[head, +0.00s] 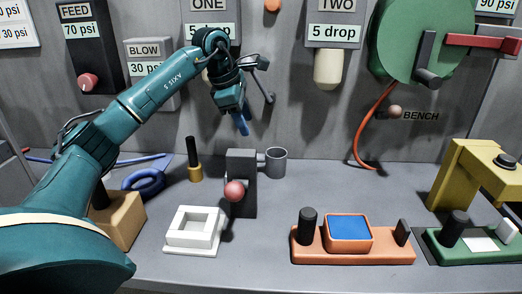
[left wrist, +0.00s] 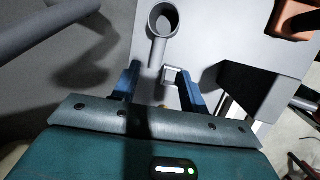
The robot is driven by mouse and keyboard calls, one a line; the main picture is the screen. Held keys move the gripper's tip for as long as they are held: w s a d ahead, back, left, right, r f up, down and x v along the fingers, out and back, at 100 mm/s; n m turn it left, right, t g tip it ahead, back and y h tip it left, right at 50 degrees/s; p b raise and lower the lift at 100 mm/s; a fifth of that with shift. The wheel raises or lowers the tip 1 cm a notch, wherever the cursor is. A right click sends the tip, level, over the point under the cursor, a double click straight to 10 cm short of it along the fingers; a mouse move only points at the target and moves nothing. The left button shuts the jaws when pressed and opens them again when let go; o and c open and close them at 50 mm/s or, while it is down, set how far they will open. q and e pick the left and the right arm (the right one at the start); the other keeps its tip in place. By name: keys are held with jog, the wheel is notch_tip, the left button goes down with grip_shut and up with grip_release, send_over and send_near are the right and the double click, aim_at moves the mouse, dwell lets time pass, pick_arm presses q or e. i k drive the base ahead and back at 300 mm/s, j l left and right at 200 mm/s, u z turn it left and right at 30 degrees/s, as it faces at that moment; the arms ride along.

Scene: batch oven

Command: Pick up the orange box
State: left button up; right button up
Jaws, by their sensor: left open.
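An orange box-like fixture (head: 353,252) sits on the bench right of centre in the head view, with a blue-topped block, a black knob and a dark upright piece on it. Part of an orange piece (left wrist: 292,20) shows at the top right of the left wrist view, cut off by the edge. A tan-orange block (head: 125,222) at the left is partly hidden behind my left arm. My left gripper (head: 241,122) is open and empty, fingers pointing down, above the back of the bench. Its blue fingers (left wrist: 158,88) stand apart in the left wrist view. My right gripper is not in view.
A dark post with a red ball (head: 241,172) and a grey cup (head: 276,162) stand below my left gripper. A white square tray (head: 190,243), a yellow-based black peg (head: 194,170), a green fixture (head: 475,248) and a yellow press (head: 470,172) also stand here.

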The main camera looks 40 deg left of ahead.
aim_at(341, 238)
jog(key=k, duration=1)
